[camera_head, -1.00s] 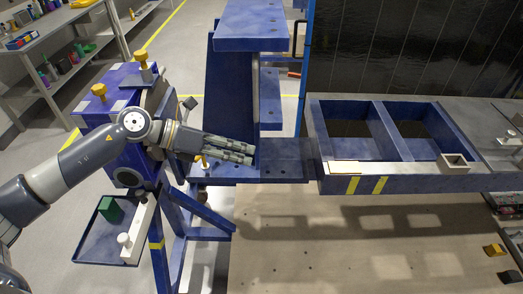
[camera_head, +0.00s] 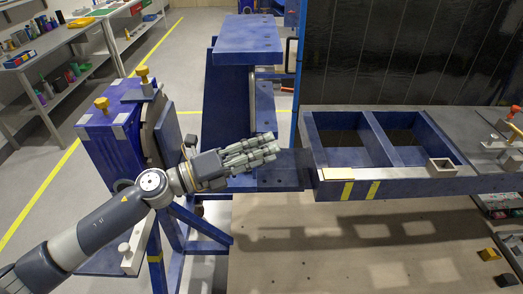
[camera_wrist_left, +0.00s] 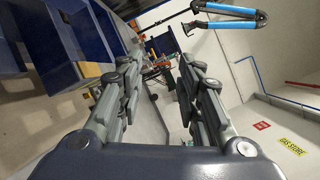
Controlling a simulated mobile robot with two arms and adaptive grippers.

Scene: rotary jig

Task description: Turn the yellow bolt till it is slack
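Two yellow-topped bolts stand on the blue rotary jig at the left of the head view: one (camera_head: 142,72) on the upright plate, one (camera_head: 102,103) on the blue box (camera_head: 108,138). I cannot tell which one the task means. My left gripper (camera_head: 274,147) is to the right of both, over the blue bracket, pointing right and touching neither bolt. In the left wrist view its two fingers (camera_wrist_left: 155,72) are spread apart with nothing between them. The arm and gripper hide part of the jig's lower plate. My right gripper is not in view.
A blue two-bay frame (camera_head: 400,185) extends to the right, with a small open box (camera_head: 442,167) on its edge. A tall blue bracket (camera_head: 247,45) rises behind my gripper. Shelves (camera_head: 75,75) stand at the back left. The floor between shelves and jig is clear.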

